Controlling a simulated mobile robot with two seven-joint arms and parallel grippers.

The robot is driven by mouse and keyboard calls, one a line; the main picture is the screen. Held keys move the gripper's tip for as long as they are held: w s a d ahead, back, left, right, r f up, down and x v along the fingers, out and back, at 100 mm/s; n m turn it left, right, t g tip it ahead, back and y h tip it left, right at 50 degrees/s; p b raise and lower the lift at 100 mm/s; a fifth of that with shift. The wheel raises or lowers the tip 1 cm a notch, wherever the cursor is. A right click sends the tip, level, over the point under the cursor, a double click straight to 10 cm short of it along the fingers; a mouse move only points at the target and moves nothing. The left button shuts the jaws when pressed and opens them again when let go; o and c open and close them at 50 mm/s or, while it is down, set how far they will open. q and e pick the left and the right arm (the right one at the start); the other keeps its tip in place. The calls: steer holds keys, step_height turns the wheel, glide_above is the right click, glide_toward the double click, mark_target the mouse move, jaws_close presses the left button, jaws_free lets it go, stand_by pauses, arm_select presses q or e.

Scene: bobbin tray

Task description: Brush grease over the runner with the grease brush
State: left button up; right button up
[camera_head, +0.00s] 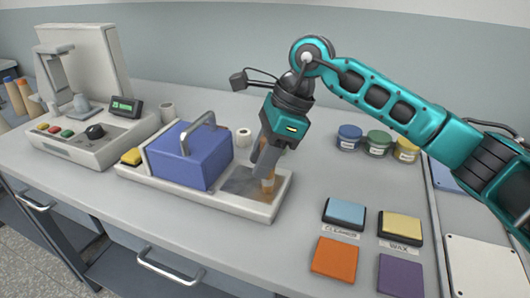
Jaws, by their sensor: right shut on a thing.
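My right gripper (262,176) reaches down over the right end of a long pale tray (205,202). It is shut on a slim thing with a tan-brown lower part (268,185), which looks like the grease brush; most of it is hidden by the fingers. Below the fingers, a grey-brown patch (238,184) shows on the tray floor, perhaps the runner; I cannot tell for sure. Whether the brush tip touches it is not clear. A blue block with a grey arched handle (188,157) sits in the tray left of the gripper. My left gripper is not in view.
A yellow sponge-like piece (131,156) lies at the tray's left end. A machine with buttons (85,135) stands at left. Jars (379,143) stand behind at right. Cleaner (344,213) and wax (400,226) pads and orange (334,257) and purple (400,274) squares lie front right.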

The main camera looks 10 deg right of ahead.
steer(key=shift+s+a, duration=0.5)
steer(key=shift+s, duration=0.15)
steer(key=shift+w+d+b, duration=0.15)
steer(key=shift+w+d, duration=0.4)
steer(key=shift+w, duration=0.3)
steer(key=shift+w+d+b, duration=0.15)
steer(key=shift+w+d, duration=0.4)
steer(key=shift+w, duration=0.25)
steer(key=shift+w+d, duration=0.55)
steer(key=shift+w, duration=0.2)
steer(key=shift+s+a, duration=0.1)
steer(key=shift+s+a, duration=0.45)
steer(key=shift+s, duration=0.25)
steer(key=shift+s, duration=0.1)
steer(key=shift+s+a+b, duration=0.2)
steer(key=shift+s+a, duration=0.35)
steer(key=shift+s, duration=0.25)
steer(key=shift+s+a+b, duration=0.2)
steer(key=shift+s+a, duration=0.35)
steer(key=shift+s, duration=0.2)
